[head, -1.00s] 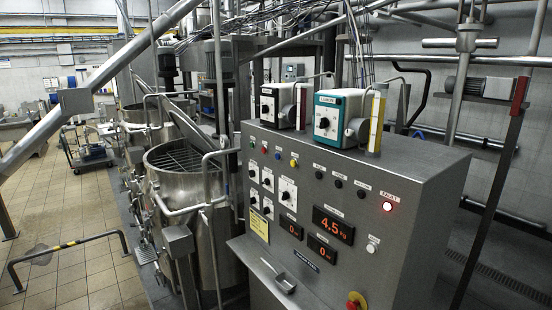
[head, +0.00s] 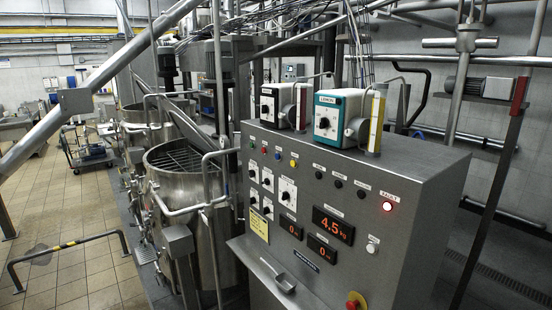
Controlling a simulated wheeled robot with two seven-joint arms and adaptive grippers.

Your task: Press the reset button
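The grey control panel (head: 330,190) stands at centre right in the head view. A small pale round button (head: 372,248) sits on its right part, below a red lamp (head: 387,206) that is lit under a label reading FAULT. The label above the pale button is too small to read, so I cannot tell for sure that it is the reset button. Neither of my grippers is in view.
A red mushroom button on yellow (head: 355,301) is at the panel's lower edge. A metal scoop (head: 279,280) lies on the ledge. Two pumps, one black (head: 277,104) and one teal (head: 338,117), stand on top. Steel mixers (head: 185,190) stand left; tiled floor is open further left.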

